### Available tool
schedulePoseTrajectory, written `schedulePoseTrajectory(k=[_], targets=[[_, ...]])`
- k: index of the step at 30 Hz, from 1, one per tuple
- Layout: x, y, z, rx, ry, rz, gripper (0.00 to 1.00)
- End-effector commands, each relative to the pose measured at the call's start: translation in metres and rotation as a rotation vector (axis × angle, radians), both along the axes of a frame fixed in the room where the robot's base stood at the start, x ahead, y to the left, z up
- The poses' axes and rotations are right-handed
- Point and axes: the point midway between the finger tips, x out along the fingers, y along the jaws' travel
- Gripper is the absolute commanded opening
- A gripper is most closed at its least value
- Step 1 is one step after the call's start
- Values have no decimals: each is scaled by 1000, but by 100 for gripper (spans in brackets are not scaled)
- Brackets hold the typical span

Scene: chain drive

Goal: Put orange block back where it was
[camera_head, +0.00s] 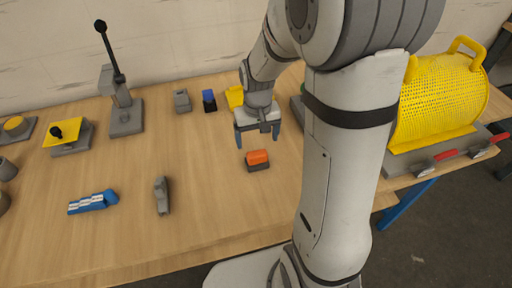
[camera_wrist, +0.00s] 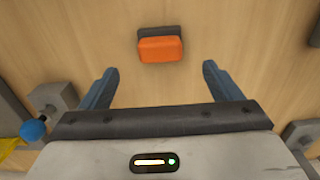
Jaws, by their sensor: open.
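The orange block (camera_head: 257,157) has an orange top and a dark grey lower part. It rests on the wooden table (camera_head: 225,215), just in front of my gripper. My gripper (camera_head: 258,139) is open and empty, with its two blue fingers apart above the table. In the wrist view the orange block (camera_wrist: 160,47) lies ahead of the gap between the fingertips (camera_wrist: 157,75), and neither finger touches it.
A blue block (camera_head: 209,101), a grey block (camera_head: 182,101) and a yellow block (camera_head: 234,97) stand behind, left of my arm. A lever press (camera_head: 125,112) is farther left. A grey part (camera_head: 161,195) and a blue-and-white part (camera_head: 92,202) lie at the front left. A yellow perforated guard (camera_head: 440,95) stands right.

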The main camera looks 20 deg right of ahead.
Motion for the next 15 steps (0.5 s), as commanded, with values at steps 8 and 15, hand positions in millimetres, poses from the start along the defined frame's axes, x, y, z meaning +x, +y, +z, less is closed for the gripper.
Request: schedulePoseTrajectory(k=[8,15], targets=[[-6,0,29,0,-15,1,85],[-57,0,80,-1,-105,2,85]])
